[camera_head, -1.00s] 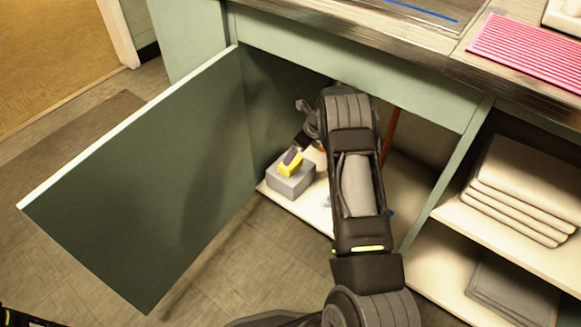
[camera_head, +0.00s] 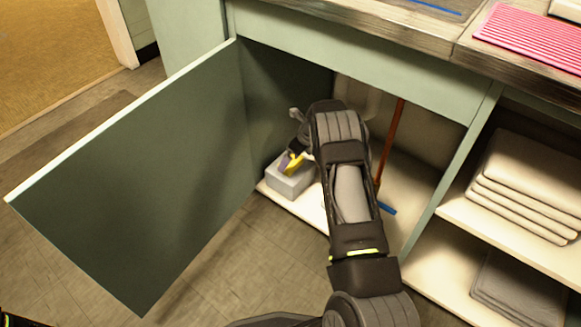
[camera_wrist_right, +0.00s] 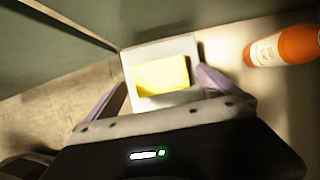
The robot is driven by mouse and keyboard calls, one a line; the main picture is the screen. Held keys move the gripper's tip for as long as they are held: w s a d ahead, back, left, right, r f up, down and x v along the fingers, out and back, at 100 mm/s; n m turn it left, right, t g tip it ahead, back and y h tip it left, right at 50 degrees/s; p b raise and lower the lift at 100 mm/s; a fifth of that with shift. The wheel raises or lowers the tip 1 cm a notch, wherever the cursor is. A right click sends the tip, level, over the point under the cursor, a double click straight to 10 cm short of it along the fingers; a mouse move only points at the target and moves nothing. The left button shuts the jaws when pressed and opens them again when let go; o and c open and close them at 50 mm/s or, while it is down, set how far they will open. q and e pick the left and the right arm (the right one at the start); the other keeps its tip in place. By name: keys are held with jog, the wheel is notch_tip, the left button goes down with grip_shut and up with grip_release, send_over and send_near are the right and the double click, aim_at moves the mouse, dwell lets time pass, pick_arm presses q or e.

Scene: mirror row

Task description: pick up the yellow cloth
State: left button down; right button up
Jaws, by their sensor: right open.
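The yellow cloth (camera_head: 297,165) is a small block-like bundle on top of a grey box (camera_head: 287,187) on the cabinet floor, just inside the open door. In the right wrist view the cloth (camera_wrist_right: 162,76) lies on the pale box top (camera_wrist_right: 165,102). My right gripper (camera_head: 291,159) is at the cloth and partly hides it. In the wrist view its purple fingers (camera_wrist_right: 161,80) are apart, one on each side of the cloth. I cannot tell whether they touch it. My left gripper is out of view.
The green cabinet door (camera_head: 135,180) stands open to the left. An orange bottle (camera_wrist_right: 282,46) lies right of the box in the wrist view. A red-handled tool (camera_head: 391,140) with a blue end stands inside. Folded towels (camera_head: 525,180) fill the right shelf.

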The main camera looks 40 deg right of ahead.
jog(key=shift+x, duration=1)
jog(key=shift+c, duration=0.6)
jog(key=shift+r, duration=0.1)
jog(key=c, duration=1.2)
jog(key=shift+o, duration=0.2)
jog(key=shift+r, duration=0.15)
